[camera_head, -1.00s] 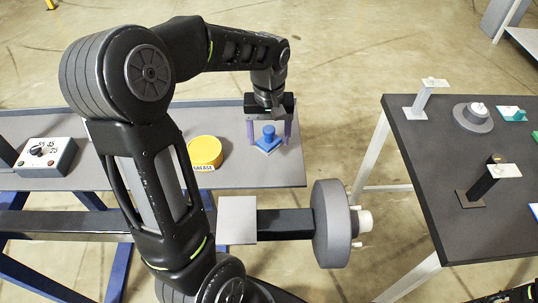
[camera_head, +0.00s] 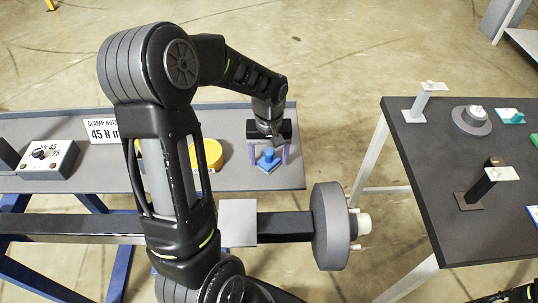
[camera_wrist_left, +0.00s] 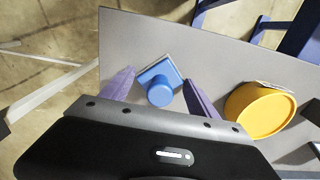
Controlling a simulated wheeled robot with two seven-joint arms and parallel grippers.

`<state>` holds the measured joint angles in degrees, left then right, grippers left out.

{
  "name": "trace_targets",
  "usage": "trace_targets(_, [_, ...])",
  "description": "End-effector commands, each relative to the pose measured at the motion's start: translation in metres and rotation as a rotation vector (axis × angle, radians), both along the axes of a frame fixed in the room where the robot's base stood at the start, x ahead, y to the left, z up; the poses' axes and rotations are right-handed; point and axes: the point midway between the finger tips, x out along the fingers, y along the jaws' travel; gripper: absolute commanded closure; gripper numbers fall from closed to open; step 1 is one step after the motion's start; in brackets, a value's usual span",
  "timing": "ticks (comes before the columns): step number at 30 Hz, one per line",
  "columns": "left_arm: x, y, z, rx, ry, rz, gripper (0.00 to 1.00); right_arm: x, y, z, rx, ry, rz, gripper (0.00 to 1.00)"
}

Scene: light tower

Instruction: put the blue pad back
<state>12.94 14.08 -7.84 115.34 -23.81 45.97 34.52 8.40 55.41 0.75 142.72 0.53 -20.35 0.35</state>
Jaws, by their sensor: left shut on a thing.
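The blue pad (camera_head: 268,160) is a small square plate with a round knob, near the right end of the grey bench. My left gripper (camera_head: 270,152) points down over it, with a purple finger on each side. In the left wrist view the blue pad (camera_wrist_left: 160,82) sits between the two fingers, and my left gripper (camera_wrist_left: 157,92) is shut on it. I cannot tell whether the pad touches the bench top.
A yellow grease tin (camera_head: 207,155) stands just left of the pad. A control box (camera_head: 47,158) and a clamp nut sign (camera_head: 101,131) are farther left. A beam with a grey hub disc (camera_head: 331,225) runs in front. A dark table (camera_head: 430,200) with several parts stands at right.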

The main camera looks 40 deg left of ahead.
Motion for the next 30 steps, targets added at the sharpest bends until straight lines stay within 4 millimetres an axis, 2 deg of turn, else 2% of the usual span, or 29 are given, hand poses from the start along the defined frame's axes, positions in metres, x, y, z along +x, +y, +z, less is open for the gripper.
trace_targets(7, [0.0, 0.0, -0.004, 0.001, -0.001, -0.001, 0.68, 0.0, 0.0, -0.004, 0.001, -0.001, 0.001, 0.64])
trace_targets(8, [0.0, 0.0, -0.004, 0.0, 0.0, -0.001, 0.3, 0.0, 0.0, -0.004, 0.001, -0.001, 0.001, 0.64])
trace_targets(15, [0.0, 0.0, -0.003, 0.0, 0.0, -0.001, 0.1, 0.0, 0.0, -0.002, 0.001, -0.001, 0.001, 0.64])
trace_targets(23, [0.0, 0.0, -0.002, 0.0, 0.0, -0.001, 0.09, 0.0, 0.0, -0.002, 0.001, -0.001, 0.001, 0.64])
trace_targets(30, [0.001, 0.0, 0.013, 0.002, -0.004, -0.002, 0.09, 0.0, 0.0, -0.002, 0.0, 0.0, 0.0, 0.64])
